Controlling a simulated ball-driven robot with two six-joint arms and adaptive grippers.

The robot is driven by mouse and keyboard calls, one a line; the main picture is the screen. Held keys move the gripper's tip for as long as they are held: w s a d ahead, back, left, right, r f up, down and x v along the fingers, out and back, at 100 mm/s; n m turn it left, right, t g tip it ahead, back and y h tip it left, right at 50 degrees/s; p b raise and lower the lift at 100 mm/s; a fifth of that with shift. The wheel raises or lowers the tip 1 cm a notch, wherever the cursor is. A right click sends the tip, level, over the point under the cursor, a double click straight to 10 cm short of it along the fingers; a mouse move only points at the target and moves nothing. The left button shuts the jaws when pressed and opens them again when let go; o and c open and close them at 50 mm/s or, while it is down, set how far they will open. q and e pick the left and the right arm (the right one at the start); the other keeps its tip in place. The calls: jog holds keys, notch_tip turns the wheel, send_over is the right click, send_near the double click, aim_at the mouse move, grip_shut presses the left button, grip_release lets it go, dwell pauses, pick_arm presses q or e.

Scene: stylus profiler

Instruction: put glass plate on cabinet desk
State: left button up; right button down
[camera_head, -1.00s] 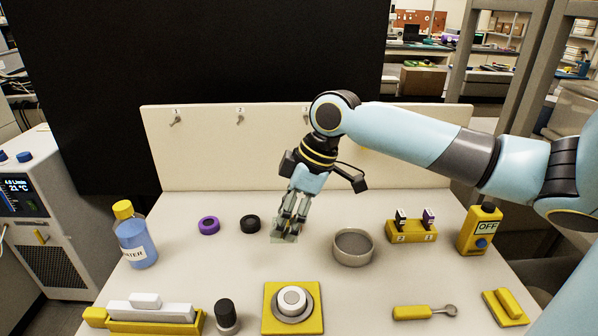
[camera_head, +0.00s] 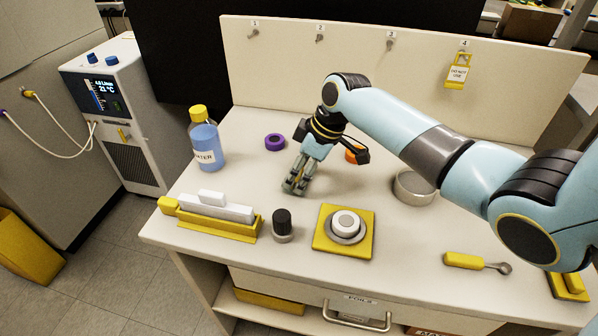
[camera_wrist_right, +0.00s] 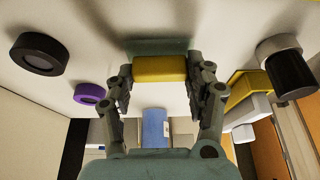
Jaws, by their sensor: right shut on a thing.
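My right gripper (camera_head: 294,186) is low over the cabinet desk (camera_head: 255,182), between the purple ring and the yellow square stand. In the wrist view, its fingers (camera_wrist_right: 160,75) close on the yellow part of the glass plate (camera_wrist_right: 160,69). A greenish, see-through part of it shows beyond the fingertips against the pale desk top. In the head view the fingers mostly hide the plate. I cannot tell whether it touches the desk. My left gripper is not in view.
A water bottle (camera_head: 205,144) and a purple ring (camera_head: 275,142) stand behind left. A white-and-yellow block set (camera_head: 215,213), black knob (camera_head: 282,222) and yellow square stand (camera_head: 344,230) line the front. A grey dish (camera_head: 413,188) is at right. Desk around the gripper is clear.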

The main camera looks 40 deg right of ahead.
jog(key=shift+f, duration=0.25)
jog(key=shift+f, duration=0.2)
jog(key=shift+c, duration=2.4)
grip_release()
jog(key=shift+r, duration=0.1)
